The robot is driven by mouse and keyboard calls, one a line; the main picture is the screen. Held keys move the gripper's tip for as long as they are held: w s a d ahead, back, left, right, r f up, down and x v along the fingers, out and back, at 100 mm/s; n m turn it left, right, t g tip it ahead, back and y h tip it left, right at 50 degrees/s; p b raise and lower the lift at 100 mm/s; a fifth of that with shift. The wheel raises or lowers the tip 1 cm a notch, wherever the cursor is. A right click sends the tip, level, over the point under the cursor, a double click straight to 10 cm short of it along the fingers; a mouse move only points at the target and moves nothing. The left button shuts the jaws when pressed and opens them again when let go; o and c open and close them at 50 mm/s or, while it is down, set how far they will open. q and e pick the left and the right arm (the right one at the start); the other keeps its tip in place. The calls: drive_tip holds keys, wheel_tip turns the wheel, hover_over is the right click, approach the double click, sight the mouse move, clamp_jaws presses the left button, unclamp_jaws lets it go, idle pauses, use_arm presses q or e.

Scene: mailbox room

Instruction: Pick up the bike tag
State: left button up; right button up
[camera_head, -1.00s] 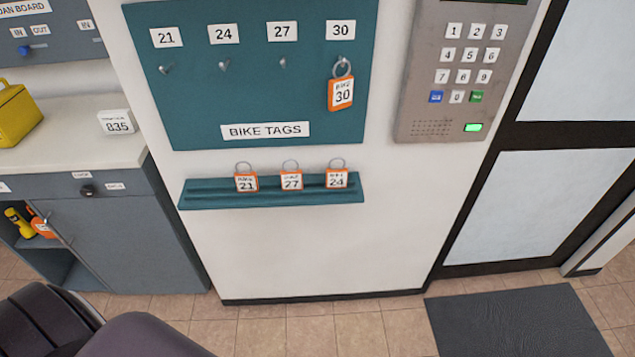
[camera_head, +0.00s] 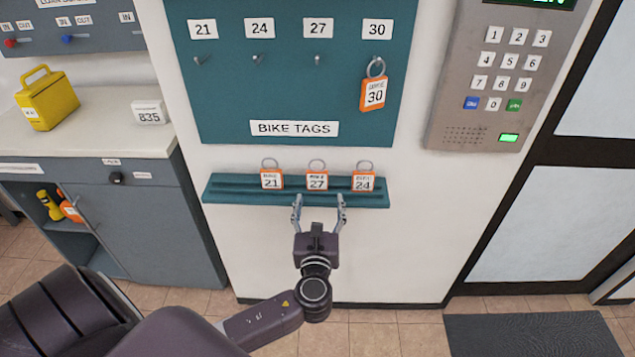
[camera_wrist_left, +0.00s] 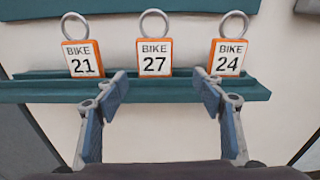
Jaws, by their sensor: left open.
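Three orange-framed bike tags with metal rings stand on the teal shelf (camera_head: 225,190): tag 21 (camera_head: 271,179), tag 27 (camera_head: 317,181) and tag 24 (camera_head: 363,182). They also show in the left wrist view as tag 21 (camera_wrist_left: 82,59), tag 27 (camera_wrist_left: 154,57) and tag 24 (camera_wrist_left: 228,58). Tag 30 (camera_head: 374,94) hangs on its hook on the board. My left gripper (camera_head: 319,199) is open and empty just in front of the shelf. In the wrist view its fingers (camera_wrist_left: 162,85) point toward tag 27, one on either side, not touching it. My right gripper is not in view.
The teal board (camera_head: 225,105) has empty hooks under 21, 24 and 27. A keypad (camera_head: 495,95) is on the wall to the right. A counter (camera_head: 95,138) with a yellow box (camera_head: 48,100) stands at the left. A dark mat (camera_head: 530,335) lies on the floor.

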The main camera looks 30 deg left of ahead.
sight(317, 179)
use_arm(q)
drive_tip(key=shift+y, duration=0.3)
drive_tip(key=x, duration=0.2)
drive_tip(key=r+x, duration=0.1)
drive_tip(key=x, duration=0.2)
drive_tip(key=p+x, duration=0.1)
drive_tip(key=x, duration=0.2)
drive_tip(key=shift+s+a+r, duration=0.2)
drive_tip(key=shift+a+r, duration=0.05)
drive_tip(key=shift+r, duration=0.15)
drive_tip(key=c, duration=1.3)
